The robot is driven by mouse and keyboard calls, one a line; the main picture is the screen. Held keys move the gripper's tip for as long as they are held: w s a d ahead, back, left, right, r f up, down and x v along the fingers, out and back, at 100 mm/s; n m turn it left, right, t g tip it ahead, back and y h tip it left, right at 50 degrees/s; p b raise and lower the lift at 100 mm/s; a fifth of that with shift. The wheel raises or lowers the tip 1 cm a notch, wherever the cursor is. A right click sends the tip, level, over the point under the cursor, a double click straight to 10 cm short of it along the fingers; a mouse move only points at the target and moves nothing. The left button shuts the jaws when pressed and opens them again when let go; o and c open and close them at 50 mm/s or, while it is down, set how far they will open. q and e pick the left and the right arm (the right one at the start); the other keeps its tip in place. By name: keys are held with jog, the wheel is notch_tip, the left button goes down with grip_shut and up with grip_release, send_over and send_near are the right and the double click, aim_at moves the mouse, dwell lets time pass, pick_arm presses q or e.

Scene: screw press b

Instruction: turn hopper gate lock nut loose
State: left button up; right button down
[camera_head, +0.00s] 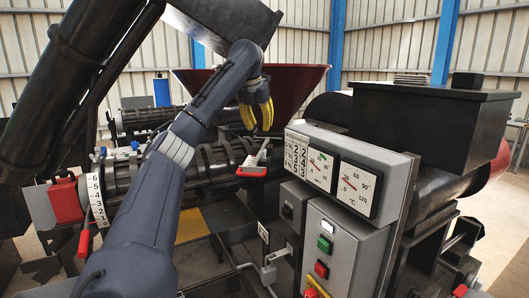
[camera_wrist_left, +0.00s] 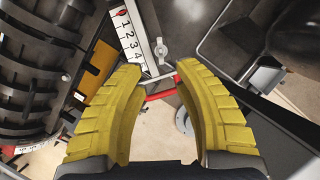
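The hopper gate's white number scale (camera_wrist_left: 136,40) shows in the left wrist view, with a small grey wing-shaped nut (camera_wrist_left: 161,52) beside it. I take this nut to be the lock nut. A red handle (camera_wrist_left: 162,95) on a thin metal bar lies below it, seen between my fingers; it also shows in the head view (camera_head: 251,172). My left gripper (camera_head: 259,127), with yellow ribbed fingers, is open and empty above the handle and apart from it. It also fills much of the left wrist view (camera_wrist_left: 162,72). My right gripper is not in view.
The dark red hopper (camera_head: 304,92) stands behind the gripper. The grey control panel (camera_head: 346,172) with gauges and buttons stands close to the right. The black ribbed press barrel (camera_head: 212,165) runs to the left, with a red lever (camera_head: 84,241) at its end.

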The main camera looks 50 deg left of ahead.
aim_at(264, 149)
pick_arm(q)
jog(key=x, duration=1.2)
jog(key=shift+w, duration=0.1)
jog(key=shift+c, duration=0.3)
grip_shut()
